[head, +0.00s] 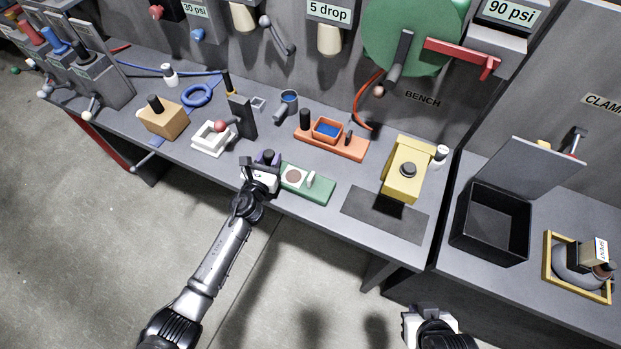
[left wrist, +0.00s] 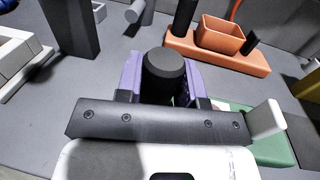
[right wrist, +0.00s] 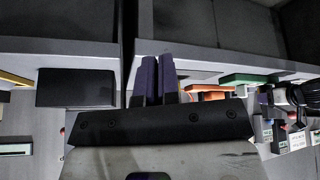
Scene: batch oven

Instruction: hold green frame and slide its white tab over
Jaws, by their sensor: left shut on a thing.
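In the left wrist view the white tab (left wrist: 266,118) stands to the right of my left gripper (left wrist: 165,75). That gripper (head: 265,161) is shut around a black knob (left wrist: 165,68) at the left end of the green frame; its body hides the lower part of the knob. My right gripper (right wrist: 157,80) has its purple fingers close together with nothing between them, in front of the bench and away from the frame.
An orange tray fixture (head: 345,149) stands behind the green frame. A white square frame (head: 204,147) is to its left, and a yellow block (head: 400,188) and a dark mat (head: 375,216) are to its right. A black open box (head: 470,235) stands further right.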

